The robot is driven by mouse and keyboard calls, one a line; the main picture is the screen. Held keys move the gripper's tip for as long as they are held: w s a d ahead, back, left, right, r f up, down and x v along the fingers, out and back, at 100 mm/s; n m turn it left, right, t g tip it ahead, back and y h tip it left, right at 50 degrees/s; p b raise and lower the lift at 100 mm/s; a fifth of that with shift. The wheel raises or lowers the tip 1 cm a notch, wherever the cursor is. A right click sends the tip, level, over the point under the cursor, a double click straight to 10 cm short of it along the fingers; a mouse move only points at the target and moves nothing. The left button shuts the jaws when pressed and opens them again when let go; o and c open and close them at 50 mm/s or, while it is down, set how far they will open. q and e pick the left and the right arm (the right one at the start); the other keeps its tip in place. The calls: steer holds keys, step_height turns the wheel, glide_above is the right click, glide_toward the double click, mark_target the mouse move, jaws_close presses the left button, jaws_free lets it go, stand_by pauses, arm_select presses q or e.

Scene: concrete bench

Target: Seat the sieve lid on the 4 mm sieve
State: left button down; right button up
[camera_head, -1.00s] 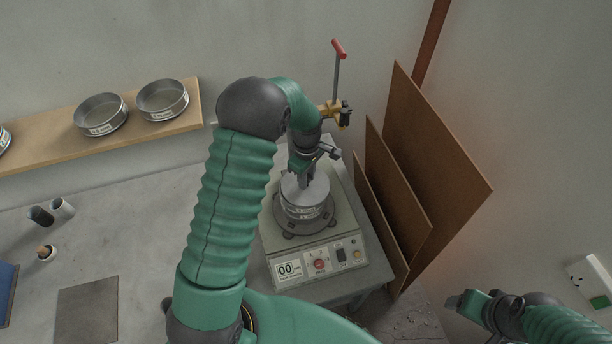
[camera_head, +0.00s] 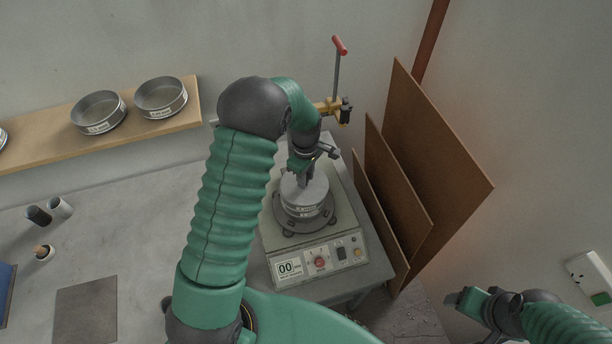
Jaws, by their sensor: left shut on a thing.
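The sieve lid (camera_head: 316,189) is a flat pale grey disc on top of the sieve stack on the shaker. The 4 mm sieve (camera_head: 304,210) is a metal ring with a white label directly under the lid; its label is too small to read. My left gripper (camera_head: 303,182) comes down from above and is shut on the lid's middle. The lid looks level and in line with the sieve; I cannot tell whether a small gap is left between them. My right gripper (camera_head: 462,299) is at the lower right, away from the shaker, its jaws too small to judge.
The shaker (camera_head: 345,225) has a front panel reading 00 and a clamp with a red-handled lever (camera_head: 338,72) behind it. Brown boards (camera_head: 425,170) lean close on its right.

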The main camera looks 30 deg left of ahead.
arm_select(q)
steer(key=shift+a+f, duration=0.15)
steer(key=c, duration=1.1)
jaws_free()
steer(key=shift+o, duration=0.2)
steer(key=shift+r+b, duration=0.3)
steer(key=shift+r, duration=0.3)
step_height(320, 180, up, 16)
steer(key=b, duration=0.4)
steer(key=shift+f, duration=0.15)
